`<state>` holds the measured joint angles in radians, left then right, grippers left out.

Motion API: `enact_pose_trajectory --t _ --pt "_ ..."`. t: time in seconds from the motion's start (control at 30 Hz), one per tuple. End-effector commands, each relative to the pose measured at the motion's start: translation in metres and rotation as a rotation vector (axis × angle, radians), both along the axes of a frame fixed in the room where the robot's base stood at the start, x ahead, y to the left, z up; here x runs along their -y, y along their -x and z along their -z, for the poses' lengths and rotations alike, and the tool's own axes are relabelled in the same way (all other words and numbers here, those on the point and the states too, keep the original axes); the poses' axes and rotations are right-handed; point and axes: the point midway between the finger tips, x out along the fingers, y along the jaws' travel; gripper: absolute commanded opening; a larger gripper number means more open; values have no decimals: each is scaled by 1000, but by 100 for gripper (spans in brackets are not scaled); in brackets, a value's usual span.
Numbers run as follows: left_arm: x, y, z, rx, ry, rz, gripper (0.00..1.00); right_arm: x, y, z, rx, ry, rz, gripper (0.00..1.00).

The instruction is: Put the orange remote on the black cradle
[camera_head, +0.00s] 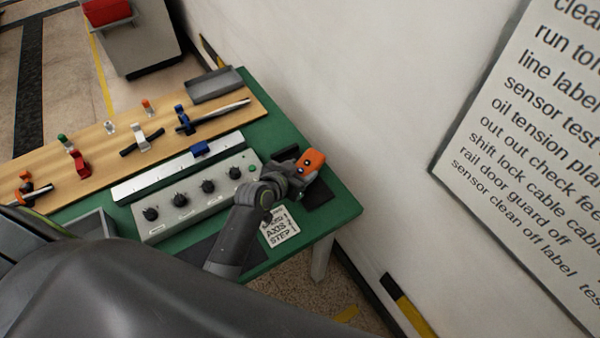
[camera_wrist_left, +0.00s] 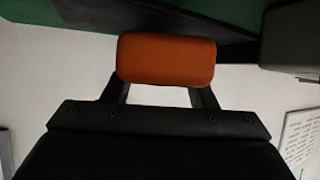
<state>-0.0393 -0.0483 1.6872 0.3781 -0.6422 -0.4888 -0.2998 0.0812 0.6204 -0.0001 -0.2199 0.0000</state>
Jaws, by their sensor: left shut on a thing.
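The orange remote (camera_head: 313,159) is held at the tip of my left gripper (camera_head: 299,171), over the right end of the green table. In the left wrist view the remote (camera_wrist_left: 166,59) lies across between the two dark fingers of the left gripper (camera_wrist_left: 160,84), which are shut on it. A flat black piece (camera_head: 319,194), which may be the black cradle or a mat, lies just below and right of the gripper. My gripper hides part of it, and I cannot tell whether the remote touches it. My right gripper is not in view.
A grey control box (camera_head: 190,199) with several black knobs stands left of the gripper. A wooden board (camera_head: 110,150) with clamps runs along the back. The white wall (camera_head: 370,110) is close on the right.

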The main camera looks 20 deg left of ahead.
Motion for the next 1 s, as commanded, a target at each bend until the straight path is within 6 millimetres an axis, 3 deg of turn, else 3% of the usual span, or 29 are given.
enact_pose_trajectory --t 0.13,0.53,0.57,0.7,1.0 --pt "0 -1 14 2 1 0 17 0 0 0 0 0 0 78" --pt "0 -1 20 4 0 0 17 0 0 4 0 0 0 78" --pt "0 -1 19 2 -1 0 55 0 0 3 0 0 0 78" --pt "0 0 19 2 -1 0 73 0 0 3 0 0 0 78" --pt "0 0 18 2 0 -1 74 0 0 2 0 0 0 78"
